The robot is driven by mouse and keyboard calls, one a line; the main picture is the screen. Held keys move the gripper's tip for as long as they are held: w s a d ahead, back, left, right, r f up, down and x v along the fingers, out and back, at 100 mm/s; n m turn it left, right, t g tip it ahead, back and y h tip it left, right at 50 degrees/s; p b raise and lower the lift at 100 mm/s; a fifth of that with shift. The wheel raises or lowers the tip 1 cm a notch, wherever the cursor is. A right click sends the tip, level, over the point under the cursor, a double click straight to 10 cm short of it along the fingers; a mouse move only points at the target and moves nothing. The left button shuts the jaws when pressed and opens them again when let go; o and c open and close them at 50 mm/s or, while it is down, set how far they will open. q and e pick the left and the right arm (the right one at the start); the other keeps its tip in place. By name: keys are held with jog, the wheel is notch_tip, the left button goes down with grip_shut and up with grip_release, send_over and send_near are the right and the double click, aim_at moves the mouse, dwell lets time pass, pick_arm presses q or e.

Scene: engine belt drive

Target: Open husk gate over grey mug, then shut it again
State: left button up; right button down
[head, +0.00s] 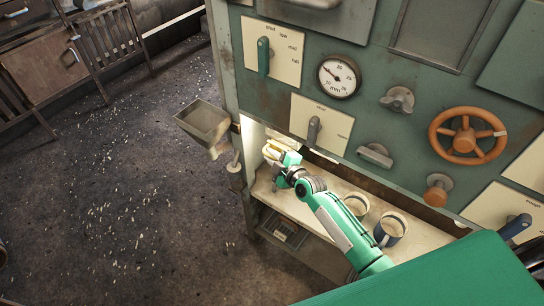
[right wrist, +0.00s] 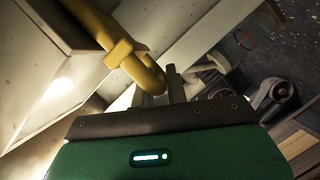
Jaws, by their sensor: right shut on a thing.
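My right gripper (head: 276,160) is at the left end of the shelf under the green machine panel. It is shut on a yellow handle (head: 271,148). In the right wrist view the bent yellow handle (right wrist: 143,68) reaches down to the gripper's fingers (right wrist: 162,92). The gate that this handle may belong to is mostly hidden. Two mugs stand upright on the shelf beside my right forearm: a pale one (head: 357,206) and a blue-grey one (head: 390,229). Their contents are hard to make out. My left gripper is not in view.
The panel carries a lever on a marked plate (head: 314,130), a gauge (head: 339,76), an orange handwheel (head: 467,136) and several knobs. A metal hopper (head: 204,122) juts out left of the shelf (head: 290,205). The dark floor (head: 130,200) at left is open, with scattered pale flakes.

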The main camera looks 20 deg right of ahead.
jog(key=shift+s+a, duration=0.25)
jog(key=shift+s+a+p, duration=0.35)
jog(key=shift+a+p, duration=0.15)
jog(key=c, duration=1.4)
grip_release()
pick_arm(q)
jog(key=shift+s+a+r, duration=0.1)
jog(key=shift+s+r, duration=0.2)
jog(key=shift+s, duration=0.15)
